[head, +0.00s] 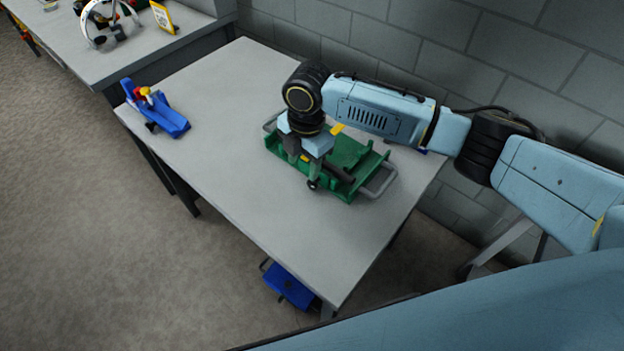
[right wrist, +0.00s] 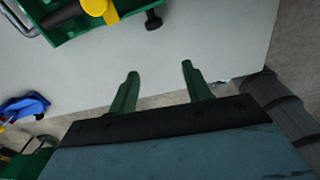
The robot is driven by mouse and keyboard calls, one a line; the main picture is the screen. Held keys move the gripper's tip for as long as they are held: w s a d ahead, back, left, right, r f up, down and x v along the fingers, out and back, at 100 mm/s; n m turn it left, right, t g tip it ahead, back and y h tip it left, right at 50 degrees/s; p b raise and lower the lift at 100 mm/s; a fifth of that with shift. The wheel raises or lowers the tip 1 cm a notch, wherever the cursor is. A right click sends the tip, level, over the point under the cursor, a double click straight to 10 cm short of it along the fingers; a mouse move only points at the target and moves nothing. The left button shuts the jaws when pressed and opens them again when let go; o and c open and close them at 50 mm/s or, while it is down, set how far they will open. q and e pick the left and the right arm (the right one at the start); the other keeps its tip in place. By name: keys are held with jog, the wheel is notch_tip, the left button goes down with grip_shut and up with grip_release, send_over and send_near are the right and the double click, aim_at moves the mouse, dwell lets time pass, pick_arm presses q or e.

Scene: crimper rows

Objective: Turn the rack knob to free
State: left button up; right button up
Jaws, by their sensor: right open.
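The green rack (head: 340,185) with grey metal end handles lies on the grey table; my right arm hides part of it. A small dark knob (head: 312,184) stands out from its near side. In the right wrist view the knob (right wrist: 153,20) is at the top, beside the green rack wall (right wrist: 75,34), beyond my fingertips. My right gripper (head: 303,163) is over the rack's near side, close to the knob in the head view. In the right wrist view its fingers (right wrist: 159,68) are apart with nothing between them. My left gripper is out of view.
A blue holder (head: 170,118) with red and yellow parts stands at the table's left end. A blue crate (head: 288,287) is below the table's front edge. A bench (head: 120,55) with a headset stands upper left. A block wall (head: 400,40) runs behind. The table's left half is mostly clear.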

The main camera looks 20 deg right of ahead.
aim_at(314, 182)
notch_tip(314, 182, up, 2)
jog(key=w+d, duration=0.2)
jog(key=d, duration=0.1)
jog(key=shift+n+h, duration=0.4)
jog(key=f, duration=0.4)
jog(key=f+b, duration=0.1)
jog(key=f, duration=0.3)
jog(key=f+b, duration=0.1)
jog(key=f, duration=0.4)
jog(key=shift+w+a, duration=0.1)
jog(key=shift+a, duration=0.15)
jog(key=c, duration=0.9)
